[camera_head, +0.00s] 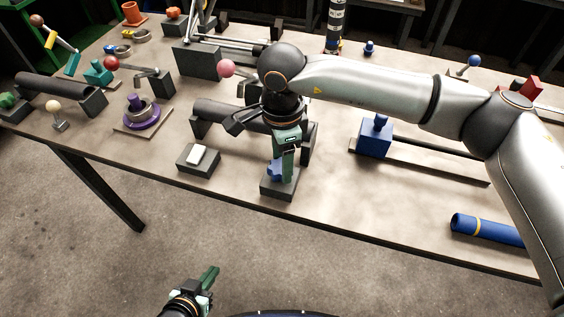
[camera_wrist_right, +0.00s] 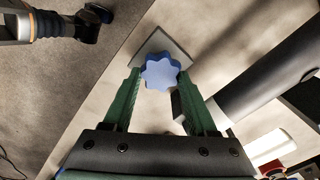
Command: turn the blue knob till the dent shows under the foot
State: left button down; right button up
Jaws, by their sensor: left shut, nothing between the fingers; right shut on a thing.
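The blue knob (camera_head: 273,170) is star-shaped and sits on a dark block (camera_head: 284,190) near the table's front edge. My right gripper (camera_head: 280,168) comes down from above and is shut on the knob. In the right wrist view the knob (camera_wrist_right: 160,72) lies between the tips of the two green fingers. Beside it a dark shaft (camera_head: 225,112) lies across dark supports; it also shows in the right wrist view (camera_wrist_right: 265,80). I cannot make out a dent or the foot. My left gripper (camera_head: 210,279) is shut and empty, off the table's front edge.
A dark block with a white top (camera_head: 198,156) is left of the knob. A pink ball (camera_head: 227,68) on a lever stands behind the shaft. A blue block (camera_head: 375,142) on a rail and a blue cylinder (camera_head: 485,229) are to the right. Table between is clear.

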jog(key=shift+f+m, duration=0.15)
jog(key=shift+m, duration=0.15)
jog(key=shift+b, duration=0.3)
pick_arm(q)
jog(key=shift+f, duration=0.7)
pick_arm(e)
jog(key=shift+r, duration=0.2)
jog(key=o, duration=1.4)
jog(key=shift+c, duration=0.2)
pick_arm(q)
jog(key=shift+d+f+b, duration=0.15)
jog(key=shift+f+b, duration=0.15)
jog(key=shift+b, duration=0.05)
pick_arm(e)
notch_tip(320, 180, up, 12)
jog(key=shift+r, duration=0.25)
